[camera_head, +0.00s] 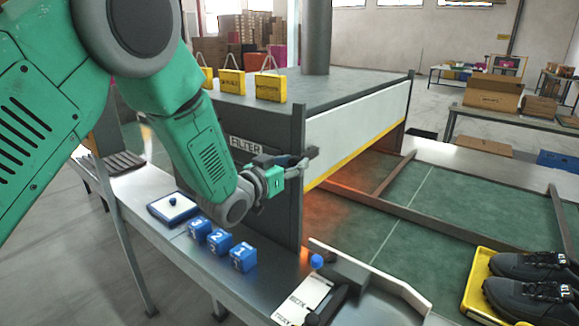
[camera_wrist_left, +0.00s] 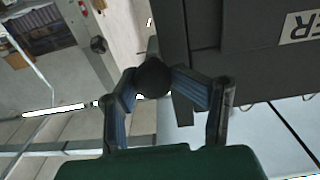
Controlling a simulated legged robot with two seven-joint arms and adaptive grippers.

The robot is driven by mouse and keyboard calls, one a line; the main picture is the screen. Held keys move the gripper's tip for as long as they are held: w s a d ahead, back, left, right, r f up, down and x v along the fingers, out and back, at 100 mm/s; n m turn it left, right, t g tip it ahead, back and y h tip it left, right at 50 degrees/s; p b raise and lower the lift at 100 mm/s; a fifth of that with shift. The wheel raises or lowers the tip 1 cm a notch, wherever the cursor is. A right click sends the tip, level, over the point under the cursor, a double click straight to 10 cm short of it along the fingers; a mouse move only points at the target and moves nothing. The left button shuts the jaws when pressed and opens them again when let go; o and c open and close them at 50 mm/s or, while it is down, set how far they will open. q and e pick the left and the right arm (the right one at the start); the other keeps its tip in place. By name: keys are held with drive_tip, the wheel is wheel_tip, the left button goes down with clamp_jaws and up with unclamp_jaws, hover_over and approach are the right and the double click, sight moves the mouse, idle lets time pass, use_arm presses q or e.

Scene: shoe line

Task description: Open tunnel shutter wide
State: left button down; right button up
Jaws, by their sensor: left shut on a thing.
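The tunnel (camera_head: 272,205) is a dark grey box labelled FILTER on its side. Its shutter (camera_head: 360,125) is a white panel with a yellow lower edge, with a gap under it showing an orange glow inside. My left gripper (camera_head: 303,167) is at the tunnel's near front corner post, beside the shutter's left end. In the left wrist view its fingers (camera_wrist_left: 160,84) are shut on a dark round knob (camera_wrist_left: 153,77) next to the dark tunnel wall. In the head view the fingers largely hide the knob. My right gripper is not in view.
Several blue numbered cubes (camera_head: 219,241) and a blue-edged pad (camera_head: 173,208) lie on the bench below my left arm. A blue knob (camera_head: 316,261) stands by the BOX/TRAY label (camera_head: 303,298). Black shoes (camera_head: 531,282) sit in a yellow tray (camera_head: 477,292) on the right.

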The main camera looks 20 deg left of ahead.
use_arm(q)
drive_tip(key=shift+d, duration=0.4)
drive_tip(key=c, duration=1.3)
unclamp_jaws()
drive_tip(key=shift+o, duration=0.6)
drive_tip(key=shift+d, duration=0.3)
drive_tip(key=shift+s+a, duration=0.2)
drive_tip(key=shift+a, duration=0.3)
drive_tip(key=v, duration=1.1)
drive_tip(key=shift+s+d, duration=0.2)
drive_tip(key=shift+s, duration=0.05)
